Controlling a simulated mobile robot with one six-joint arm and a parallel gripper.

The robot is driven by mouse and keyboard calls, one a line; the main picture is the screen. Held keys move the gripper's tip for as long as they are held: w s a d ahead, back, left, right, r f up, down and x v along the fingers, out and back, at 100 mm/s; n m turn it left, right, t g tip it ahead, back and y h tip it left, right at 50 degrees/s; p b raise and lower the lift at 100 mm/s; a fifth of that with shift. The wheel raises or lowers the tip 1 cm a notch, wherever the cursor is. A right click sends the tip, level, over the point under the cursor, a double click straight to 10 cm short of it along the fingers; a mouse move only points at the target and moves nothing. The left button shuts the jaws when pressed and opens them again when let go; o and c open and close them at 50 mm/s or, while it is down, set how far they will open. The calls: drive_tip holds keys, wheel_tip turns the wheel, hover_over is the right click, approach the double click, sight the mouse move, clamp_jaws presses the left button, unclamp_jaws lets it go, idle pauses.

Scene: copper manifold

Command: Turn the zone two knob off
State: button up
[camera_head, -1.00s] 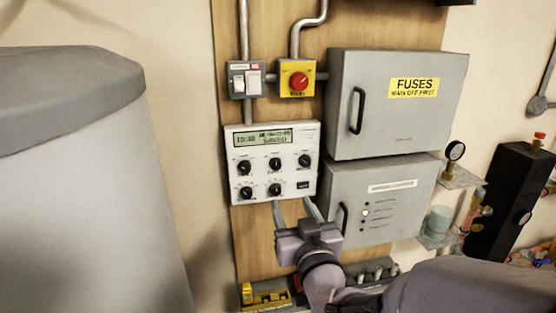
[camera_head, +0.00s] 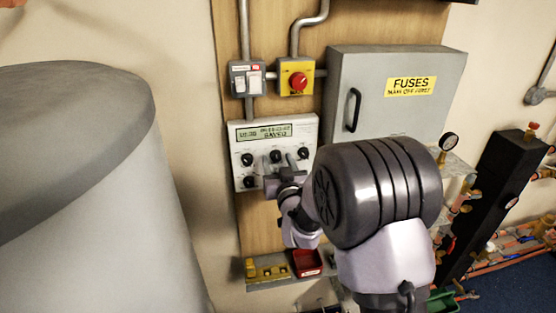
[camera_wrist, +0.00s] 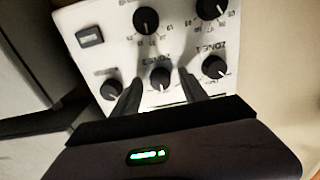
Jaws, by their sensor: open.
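The white control panel (camera_head: 303,129) with black knobs and a display is on the wooden board. The middle upper-row knob (camera_head: 275,156) sits under a label that looks like ZONE 2, upside down in the wrist view. There this knob (camera_wrist: 160,78) has a pale mark pointing toward the picture bottom. My gripper (camera_head: 278,162) is at the panel, open and empty. In the wrist view my gripper (camera_wrist: 161,76) has one finger on each side of this knob, with gaps visible. Contact cannot be told. My arm covers part of the panel's lower row in the head view.
Neighbouring knobs on the left (camera_wrist: 110,90) and right (camera_wrist: 215,67) sit close outside my fingers. The fuse box (camera_head: 370,98) stands out at right; a grey tank (camera_head: 80,180) is at left.

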clamp_jaws()
drive_tip(key=shift+f+n+b, duration=0.15)
drive_tip(key=shift+n+b, duration=0.25)
drive_tip(key=shift+b, duration=0.4)
drive_tip(key=shift+f+n+b, duration=0.1)
drive_tip(key=shift+n+b, duration=0.5)
drive_tip(key=shift+b, duration=0.55)
drive_tip(key=n+b, duration=0.1)
drive_tip(key=b, duration=0.1)
drive_tip(key=shift+n+b, duration=0.3)
drive_tip(key=shift+n, duration=0.1)
drive_tip(key=n+b, duration=0.3)
drive_tip(key=b, duration=0.1)
drive_tip(key=shift+n, duration=0.3)
drive_tip(key=shift+r+n+b, duration=0.3)
drive_tip(key=shift+n+b, duration=0.5)
